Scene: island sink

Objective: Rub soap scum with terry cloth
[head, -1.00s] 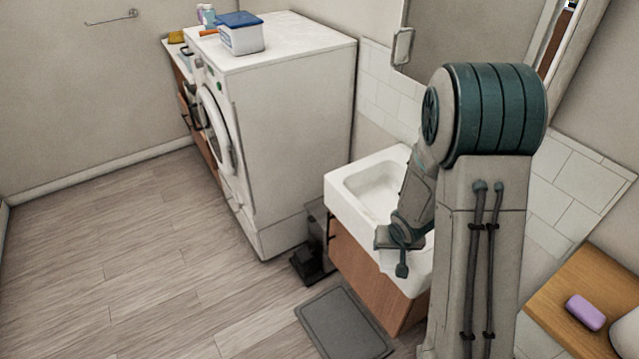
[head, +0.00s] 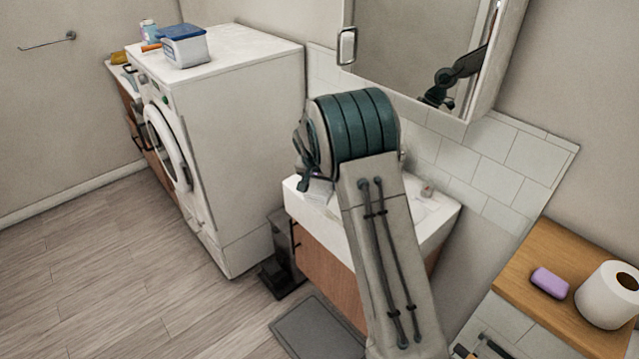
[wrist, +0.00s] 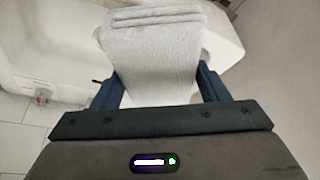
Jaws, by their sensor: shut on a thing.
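My gripper (wrist: 153,92) is shut on a folded light grey terry cloth (wrist: 153,50) in the wrist view, with a blue finger on each side of it. The cloth covers what lies straight ahead of the fingers. The white sink (head: 437,212) is mostly behind my arm in the head view, and my gripper is largely hidden there too. A white basin surface (wrist: 50,45) shows left of the cloth in the wrist view. I cannot make out any soap scum.
A mirror cabinet (head: 420,50) hangs above the sink. A white washing machine (head: 245,130) stands left of it. A wooden shelf (head: 520,270) at right holds purple soap (head: 549,282) and a paper roll (head: 610,294). A dark bin (head: 283,262) stands beside the sink cabinet.

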